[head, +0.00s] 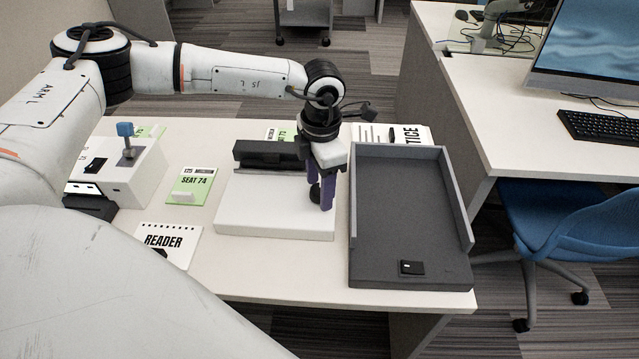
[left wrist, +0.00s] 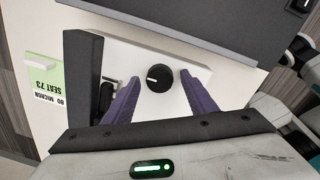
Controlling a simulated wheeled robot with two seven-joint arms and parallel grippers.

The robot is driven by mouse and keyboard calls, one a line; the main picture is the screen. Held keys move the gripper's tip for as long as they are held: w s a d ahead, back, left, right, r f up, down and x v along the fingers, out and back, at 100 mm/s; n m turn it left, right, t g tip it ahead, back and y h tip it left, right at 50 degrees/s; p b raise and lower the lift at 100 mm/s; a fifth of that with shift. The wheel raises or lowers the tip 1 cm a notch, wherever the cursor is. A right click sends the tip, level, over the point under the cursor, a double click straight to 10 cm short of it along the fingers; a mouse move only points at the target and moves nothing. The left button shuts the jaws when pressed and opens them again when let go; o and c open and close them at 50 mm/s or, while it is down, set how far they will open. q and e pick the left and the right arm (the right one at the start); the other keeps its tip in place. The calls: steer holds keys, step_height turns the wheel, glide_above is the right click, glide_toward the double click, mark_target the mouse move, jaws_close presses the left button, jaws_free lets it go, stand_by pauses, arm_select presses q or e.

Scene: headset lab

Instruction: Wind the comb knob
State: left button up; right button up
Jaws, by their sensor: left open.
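The comb knob (head: 314,192) is small, round and black and stands on a white base plate (head: 262,222) with a dark upright bar (head: 268,153) at its back. In the left wrist view the knob (left wrist: 158,77) shows from above with a white pointer mark. My left gripper (head: 319,197) points down over the knob, its purple fingers open. In the left wrist view its fingertips (left wrist: 160,78) lie one on each side of the knob, with a gap on both sides. Whether the fingertips are level with the knob I cannot tell. My right gripper is out of view.
A dark grey tray (head: 405,225) with raised walls stands close to the right of the base plate. To the left are a green seat card (head: 189,186), a reader card (head: 168,245) and a white box with a blue-topped lever (head: 126,140). The front table strip is clear.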

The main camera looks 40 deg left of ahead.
arm_select(q)
steer(key=c, duration=1.1)
steer(key=shift+o, duration=0.2)
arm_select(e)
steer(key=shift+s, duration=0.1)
